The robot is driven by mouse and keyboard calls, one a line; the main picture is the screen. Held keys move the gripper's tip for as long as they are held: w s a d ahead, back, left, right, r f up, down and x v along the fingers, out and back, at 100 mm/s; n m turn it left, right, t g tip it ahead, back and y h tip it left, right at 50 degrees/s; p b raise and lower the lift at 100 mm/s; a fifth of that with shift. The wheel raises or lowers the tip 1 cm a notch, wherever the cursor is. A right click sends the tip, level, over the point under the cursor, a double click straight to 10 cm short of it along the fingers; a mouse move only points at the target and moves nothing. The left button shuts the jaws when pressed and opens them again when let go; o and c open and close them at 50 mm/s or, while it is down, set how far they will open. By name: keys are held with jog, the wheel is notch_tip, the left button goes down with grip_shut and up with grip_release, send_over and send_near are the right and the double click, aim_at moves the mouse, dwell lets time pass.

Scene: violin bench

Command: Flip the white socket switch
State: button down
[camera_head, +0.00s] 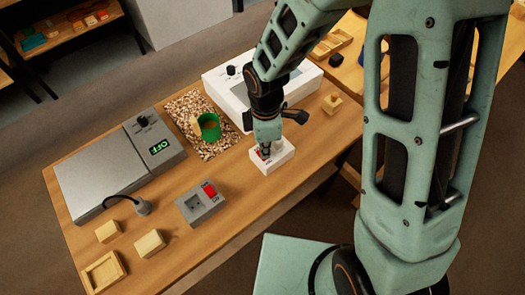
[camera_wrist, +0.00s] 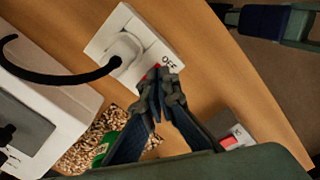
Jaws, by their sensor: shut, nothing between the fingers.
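The white socket (camera_head: 273,166) lies on the bench in front of the white box. In the wrist view the white socket (camera_wrist: 105,35) holds a pale plug (camera_wrist: 122,54) with a black cable. The letters OFF show at one end, beside a small bit of red switch (camera_wrist: 157,67). My gripper (camera_head: 265,150) is shut and empty, pointing down over the switch end. In the wrist view my gripper's (camera_wrist: 166,82) fingertips cover most of the switch, so its position and any contact are hard to tell.
A grey socket (camera_head: 194,207) with a red switch lies nearby, with a loose plug (camera_head: 142,207) to its left. A grey device (camera_head: 110,172) reads OFF. A green ring (camera_head: 209,127) sits on wood chips (camera_head: 190,103). A white box (camera_head: 218,82) stands behind. Bare bench lies right of the grey socket.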

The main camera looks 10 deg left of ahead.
jog(key=shift+r+p, duration=2.3)
jog(key=shift+r, duration=0.9)
